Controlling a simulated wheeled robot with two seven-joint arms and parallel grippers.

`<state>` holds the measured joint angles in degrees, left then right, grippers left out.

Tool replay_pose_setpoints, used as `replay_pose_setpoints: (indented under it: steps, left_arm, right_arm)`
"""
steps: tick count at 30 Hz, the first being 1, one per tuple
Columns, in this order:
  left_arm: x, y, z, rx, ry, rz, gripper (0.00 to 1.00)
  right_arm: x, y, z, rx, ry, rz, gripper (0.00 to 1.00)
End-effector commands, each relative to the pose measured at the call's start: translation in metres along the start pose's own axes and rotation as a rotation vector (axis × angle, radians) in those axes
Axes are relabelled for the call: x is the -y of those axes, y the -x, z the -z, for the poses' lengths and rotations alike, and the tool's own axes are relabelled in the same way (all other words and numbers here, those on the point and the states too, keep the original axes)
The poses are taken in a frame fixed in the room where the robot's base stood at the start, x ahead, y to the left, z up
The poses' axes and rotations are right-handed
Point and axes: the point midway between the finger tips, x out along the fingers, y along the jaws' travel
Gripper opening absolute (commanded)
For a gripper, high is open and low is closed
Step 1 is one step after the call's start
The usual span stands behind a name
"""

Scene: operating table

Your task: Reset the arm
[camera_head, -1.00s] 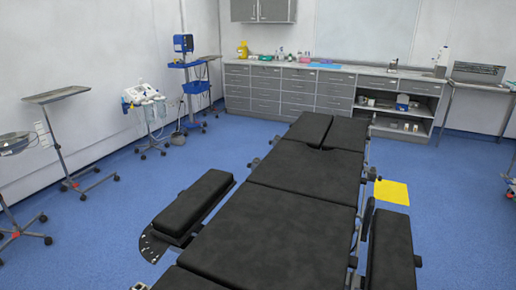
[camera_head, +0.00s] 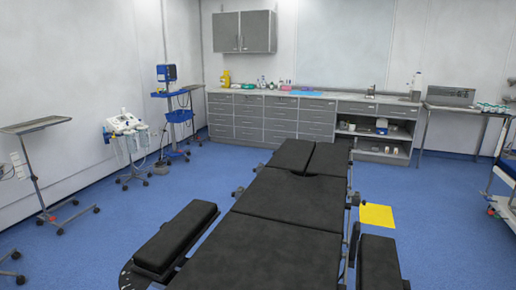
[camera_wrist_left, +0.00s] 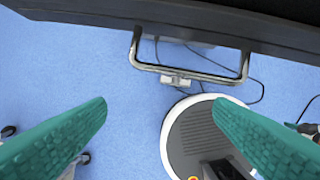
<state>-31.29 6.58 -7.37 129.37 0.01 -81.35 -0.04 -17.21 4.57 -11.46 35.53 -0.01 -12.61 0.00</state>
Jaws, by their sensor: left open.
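My left gripper (camera_wrist_left: 160,130) shows in the left wrist view as two green textured fingers set wide apart. Neither of my arms shows in the head view. The right gripper is in no frame. The black padded operating table (camera_head: 285,225) runs away from me in the middle of the head view, with an arm pad (camera_head: 180,235) at its left side and another pad (camera_head: 378,265) at its right.
Grey cabinets (camera_head: 265,120) line the back wall. A wheeled device (camera_head: 126,125) and a tray stand (camera_head: 36,126) are at the left. A yellow square (camera_head: 377,216) is right of the table. In the wrist view, a dark edge with a metal rail (camera_wrist_left: 190,75) and a round base (camera_wrist_left: 205,135) lie below. Blue floor is open left of the table.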

Motion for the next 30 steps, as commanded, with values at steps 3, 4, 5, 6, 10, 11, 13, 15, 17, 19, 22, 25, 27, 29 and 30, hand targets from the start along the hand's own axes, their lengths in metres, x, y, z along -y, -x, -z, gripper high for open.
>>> replay_pose_setpoints:
  steps: [3, 4, 5, 6, 10, 11, 13, 15, 17, 19, 22, 25, 27, 29, 30]
  left_arm:
    - [0.002, -0.038, 0.008, -0.02, -0.002, 0.003, 0.76]
    - [0.002, -0.048, 0.011, -0.025, -0.003, 0.004, 0.76]
    - [0.003, -0.059, 0.014, -0.03, -0.003, 0.005, 0.76]
    - [0.004, -0.074, 0.019, -0.036, -0.005, 0.006, 0.76]
    - [0.006, -0.131, 0.045, -0.063, -0.009, 0.009, 0.76]
    - [0.007, -0.144, 0.053, -0.069, -0.01, 0.01, 0.76]
    - [0.008, -0.174, 0.073, -0.084, -0.013, 0.012, 0.76]
    - [0.01, -0.2, 0.096, -0.098, -0.016, 0.014, 0.76]
    - [0.011, -0.22, 0.118, -0.112, -0.019, 0.016, 0.76]
    - [0.012, -0.241, 0.144, -0.127, -0.023, 0.017, 0.76]
    - [0.013, -0.265, 0.185, -0.147, -0.028, 0.019, 0.76]
    - [0.013, -0.279, 0.223, -0.166, -0.032, 0.021, 0.76]
    - [0.013, -0.285, 0.245, -0.175, -0.035, 0.022, 0.76]
    - [0.013, -0.288, 0.261, -0.182, -0.038, 0.022, 0.76]
    - [0.013, -0.289, 0.269, -0.185, -0.039, 0.022, 0.76]
  right_arm:
    - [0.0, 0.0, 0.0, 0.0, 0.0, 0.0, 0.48]
    - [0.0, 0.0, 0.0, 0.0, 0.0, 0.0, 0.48]
    - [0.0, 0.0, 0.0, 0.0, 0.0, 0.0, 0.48]
    - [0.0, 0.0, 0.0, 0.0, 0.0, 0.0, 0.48]
    - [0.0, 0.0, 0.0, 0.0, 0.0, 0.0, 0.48]
    - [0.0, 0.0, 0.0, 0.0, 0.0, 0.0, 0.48]
    - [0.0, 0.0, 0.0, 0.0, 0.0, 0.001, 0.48]
    - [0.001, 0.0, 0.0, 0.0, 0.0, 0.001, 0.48]
    - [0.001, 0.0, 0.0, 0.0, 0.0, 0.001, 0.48]
    - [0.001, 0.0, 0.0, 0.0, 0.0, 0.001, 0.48]
    - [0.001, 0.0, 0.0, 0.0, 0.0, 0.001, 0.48]
    - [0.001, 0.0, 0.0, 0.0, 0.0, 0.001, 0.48]
    - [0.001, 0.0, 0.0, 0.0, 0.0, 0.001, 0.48]
    - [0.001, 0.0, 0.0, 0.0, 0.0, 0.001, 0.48]
    - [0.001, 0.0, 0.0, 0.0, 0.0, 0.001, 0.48]
